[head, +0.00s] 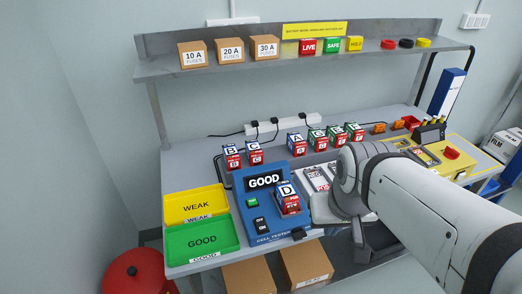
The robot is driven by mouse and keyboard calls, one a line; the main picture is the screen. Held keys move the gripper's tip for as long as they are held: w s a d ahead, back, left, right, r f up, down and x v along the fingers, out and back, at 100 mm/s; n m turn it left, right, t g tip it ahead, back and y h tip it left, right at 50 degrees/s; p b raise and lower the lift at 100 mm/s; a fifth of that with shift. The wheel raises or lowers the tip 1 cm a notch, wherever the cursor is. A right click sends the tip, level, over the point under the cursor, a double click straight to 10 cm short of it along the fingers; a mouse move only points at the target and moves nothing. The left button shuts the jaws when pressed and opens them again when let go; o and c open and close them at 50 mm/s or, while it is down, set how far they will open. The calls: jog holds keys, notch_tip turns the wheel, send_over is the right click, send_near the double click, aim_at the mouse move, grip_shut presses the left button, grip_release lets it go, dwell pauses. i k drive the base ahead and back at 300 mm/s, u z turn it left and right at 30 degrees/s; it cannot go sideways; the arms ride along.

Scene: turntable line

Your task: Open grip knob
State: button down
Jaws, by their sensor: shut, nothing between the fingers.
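The blue cell tester (270,240) stands at the bench front, with its display (264,181) reading GOOD. A cell marked D (287,201) sits upright on its right side. A small black part (300,234) shows at the tester's front right edge; it may be the grip knob, but I cannot tell for sure.
Yellow WEAK (224,195) and green GOOD (200,260) trays lie left of the tester. Several lettered cells stand along the bench back. My arm covers the front right. A yellow device with a red knob (452,153) stands further right. A shelf (165,69) hangs above.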

aim_at(298, 233)
jog(key=z, duration=0.15)
jog(key=k, duration=0.85)
jog(key=z, duration=0.45)
